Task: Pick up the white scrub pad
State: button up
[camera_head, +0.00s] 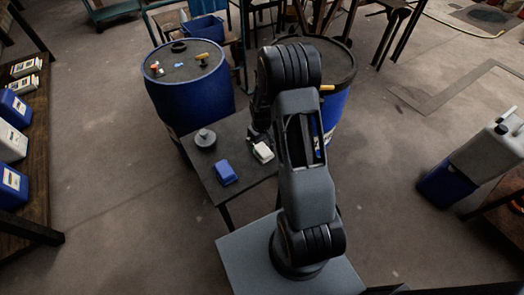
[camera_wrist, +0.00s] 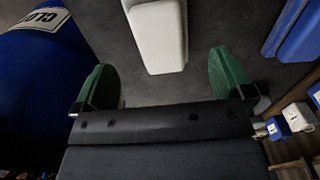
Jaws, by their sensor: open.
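The white scrub pad (camera_head: 263,152) lies on the small dark table (camera_head: 232,192), close beside my arm in the head view. In the wrist view the white pad (camera_wrist: 158,38) is a pale rounded block at the top centre, cut off by the upper edge. My gripper (camera_wrist: 162,82) is open, its two green fingers spread wider than the pad. The pad's near end reaches into the gap between them in the picture; I see no contact. In the head view the gripper is mostly hidden by my arm.
A blue pad (camera_head: 224,172) and a grey round object (camera_head: 205,138) share the table. Two blue drums (camera_head: 190,95) (camera_head: 335,108) stand behind it. A shelf with containers (camera_head: 32,165) is at the left, and canisters (camera_head: 490,160) at the right. Open floor lies between.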

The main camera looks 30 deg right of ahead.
aim_at(262, 148)
jog(key=shift+s+f+p, duration=0.1)
jog(key=shift+f+p, duration=0.3)
jog(key=shift+f, duration=2.25)
jog(key=shift+c, duration=0.2)
jog(key=c, duration=1)
jog(key=shift+r, duration=0.6)
jog(key=s+a+r, duration=0.3)
jog(key=r, duration=0.1)
jog(key=s+a+r+b, duration=0.1)
jog(key=s+a+r, duration=0.2)
jog(key=s+r, duration=0.1)
jog(key=s+a+r, duration=0.3)
jog(key=shift+s+a+r+b, duration=0.15)
jog(key=shift+s+r+b, duration=0.15)
jog(key=shift+r+b, duration=0.1)
